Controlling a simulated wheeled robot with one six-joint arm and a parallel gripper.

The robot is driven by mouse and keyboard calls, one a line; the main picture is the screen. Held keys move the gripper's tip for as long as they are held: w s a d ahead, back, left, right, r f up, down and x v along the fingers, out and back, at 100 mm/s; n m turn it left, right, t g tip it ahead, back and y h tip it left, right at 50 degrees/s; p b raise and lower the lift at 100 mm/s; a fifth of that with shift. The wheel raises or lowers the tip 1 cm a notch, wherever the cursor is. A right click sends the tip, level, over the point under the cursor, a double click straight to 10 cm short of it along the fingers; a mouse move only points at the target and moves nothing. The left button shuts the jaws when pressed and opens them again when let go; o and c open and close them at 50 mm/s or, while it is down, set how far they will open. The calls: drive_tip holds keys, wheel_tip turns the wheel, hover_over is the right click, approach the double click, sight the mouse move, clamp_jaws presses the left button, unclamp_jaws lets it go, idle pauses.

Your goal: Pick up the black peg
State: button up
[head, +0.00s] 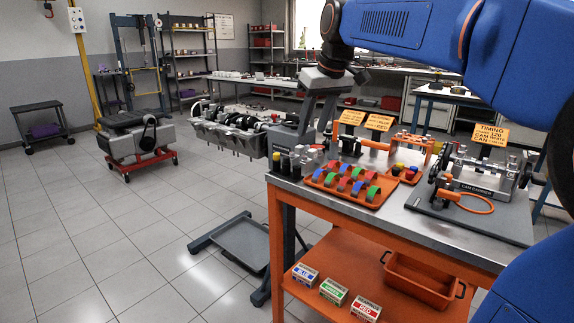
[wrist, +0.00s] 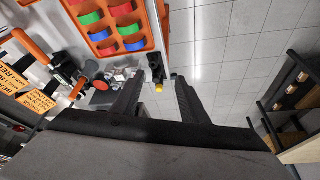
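Short black pegs (head: 285,164) stand in a small cluster at the left corner of the workbench in the head view. Pale grey pegs stand to their right. In the wrist view a black peg (wrist: 155,66) shows at the bench edge, beyond and roughly between my fingertips, with a small yellow spot (wrist: 158,88) close by. Which of the black pieces is the task's peg I cannot tell for sure. My gripper (head: 312,128) points down above this corner; in the wrist view its fingers (wrist: 157,76) are apart with nothing held between them.
An orange tray (head: 345,186) of coloured half-rings lies right of the pegs. Orange signs (head: 378,122) and a metal fixture (head: 484,176) stand farther along the bench. Behind the gripper is an engine block (head: 228,128). Floor left of the bench is open around a grey tray (head: 243,243).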

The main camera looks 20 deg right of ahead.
approach(287, 157)
drive_tip(key=shift+n, duration=0.4)
drive_tip(key=shift+x, duration=4.25)
drive_tip(key=shift+w, duration=0.2)
clamp_jaws()
